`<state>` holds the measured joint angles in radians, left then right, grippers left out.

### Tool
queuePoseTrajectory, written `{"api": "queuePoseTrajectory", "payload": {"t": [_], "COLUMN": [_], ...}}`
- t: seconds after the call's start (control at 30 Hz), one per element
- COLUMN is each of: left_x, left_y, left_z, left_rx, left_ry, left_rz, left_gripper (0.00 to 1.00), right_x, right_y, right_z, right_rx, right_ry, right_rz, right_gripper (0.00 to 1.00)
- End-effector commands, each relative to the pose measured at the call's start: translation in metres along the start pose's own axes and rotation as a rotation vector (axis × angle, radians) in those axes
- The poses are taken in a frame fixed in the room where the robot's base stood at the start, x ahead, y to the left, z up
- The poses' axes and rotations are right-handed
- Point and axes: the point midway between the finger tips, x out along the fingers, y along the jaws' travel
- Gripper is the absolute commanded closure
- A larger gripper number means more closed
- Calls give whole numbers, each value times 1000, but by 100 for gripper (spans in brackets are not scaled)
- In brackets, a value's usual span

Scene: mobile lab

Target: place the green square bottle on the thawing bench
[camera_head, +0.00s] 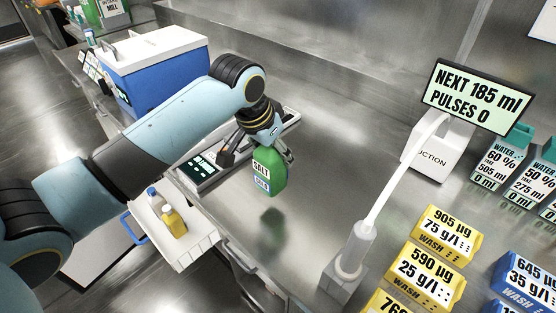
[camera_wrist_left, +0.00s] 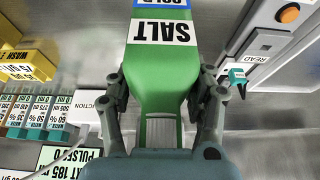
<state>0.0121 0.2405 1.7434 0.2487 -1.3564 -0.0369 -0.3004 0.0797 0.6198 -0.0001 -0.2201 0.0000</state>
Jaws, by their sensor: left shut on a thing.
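The green square bottle (camera_head: 268,174) carries a white label reading SALT and a blue one below it. My left gripper (camera_head: 262,146) is shut on its upper part, and the bottle hangs nearly upright. A dark patch shows on the steel bench (camera_head: 310,170) below the bottle, which seems to be a little above the surface. In the left wrist view the bottle (camera_wrist_left: 163,65) stands between the two fingers of the left gripper (camera_wrist_left: 160,88). No surface in view is marked as the thawing bench. My right gripper is not in view.
A flat device with a display (camera_head: 200,168) lies just left of the bottle. A blue cooler box (camera_head: 155,75) stands behind. A white tray (camera_head: 185,250) holds small bottles at the front left. A dispenser post (camera_head: 350,255), a screen (camera_head: 472,95) and yellow blocks (camera_head: 445,235) are at right.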

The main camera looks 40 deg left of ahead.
Motion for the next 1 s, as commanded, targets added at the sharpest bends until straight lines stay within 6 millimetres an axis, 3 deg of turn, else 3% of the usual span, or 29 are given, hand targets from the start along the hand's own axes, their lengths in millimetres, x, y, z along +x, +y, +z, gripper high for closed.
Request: {"api": "queuePoseTrajectory", "payload": {"t": [0.1,0.27,0.53,0.97,1.0], "left_x": [18,31,63,71,71], "left_y": [-16,-26,-26,-26,-26], "left_z": [-10,-16,-3,0,1], "left_rx": [-2,-1,-1,0,0], "left_ry": [1,1,0,2,1], "left_rz": [0,1,1,1,1], "left_gripper": [93,93,93,93,42], "right_x": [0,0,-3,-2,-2], "right_y": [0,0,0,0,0], "right_z": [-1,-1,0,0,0], "right_rx": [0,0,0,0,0], "right_ry": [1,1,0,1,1], "right_rz": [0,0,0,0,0], "right_gripper": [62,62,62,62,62]}}
